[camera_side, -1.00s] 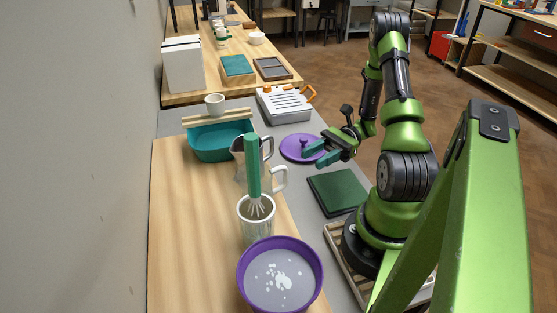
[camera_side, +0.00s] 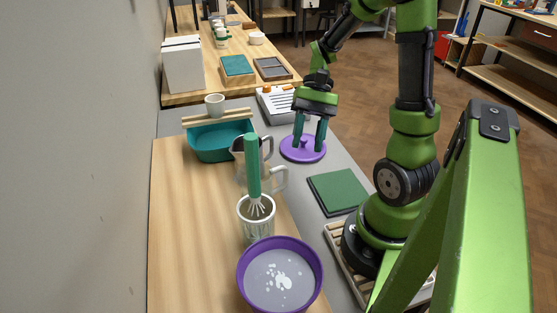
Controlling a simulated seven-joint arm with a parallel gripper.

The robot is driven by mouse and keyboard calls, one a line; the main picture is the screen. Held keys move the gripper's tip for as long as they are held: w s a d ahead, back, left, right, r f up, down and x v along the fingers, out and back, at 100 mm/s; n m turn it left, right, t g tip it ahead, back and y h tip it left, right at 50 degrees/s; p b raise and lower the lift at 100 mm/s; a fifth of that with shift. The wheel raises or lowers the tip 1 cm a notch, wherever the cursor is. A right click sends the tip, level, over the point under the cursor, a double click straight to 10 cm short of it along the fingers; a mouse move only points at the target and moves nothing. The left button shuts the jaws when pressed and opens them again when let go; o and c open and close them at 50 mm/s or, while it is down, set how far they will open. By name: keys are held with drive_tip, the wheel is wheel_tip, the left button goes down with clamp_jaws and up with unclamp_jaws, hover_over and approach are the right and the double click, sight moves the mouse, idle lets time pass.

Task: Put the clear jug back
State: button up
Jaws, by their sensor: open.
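A clear jug (camera_side: 268,180) stands near the middle of the wooden surface, its handle toward the right. The green-handled whisk (camera_side: 253,165) in a pale cup (camera_side: 256,222) hides much of it. A second rim and handle show just behind, so I cannot tell the jug's full outline. My gripper (camera_side: 309,147) is open and points down over the purple lid (camera_side: 303,153). Its two fingers are on either side of the lid's knob, and I cannot tell whether they touch it. It is apart from the jug, behind it and to the right.
A purple bowl (camera_side: 247,285) of glaze stands in front. A teal basin (camera_side: 218,148) is at the back left, with a small white cup (camera_side: 214,104) behind it. A dark green slab (camera_side: 338,192) lies on the grey strip (camera_side: 306,193). The front left wood is clear.

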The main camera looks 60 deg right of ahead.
drive_tip(key=w+a+r+n+t+h, duration=0.1)
drive_tip(key=a+r+n+t+h, duration=0.5)
drive_tip(key=a+r+t, duration=0.3)
drive_tip(key=shift+w+a+r+n, duration=0.4)
drive_tip(key=shift+a+r+n, duration=0.2)
drive_tip(key=shift+a, duration=0.5)
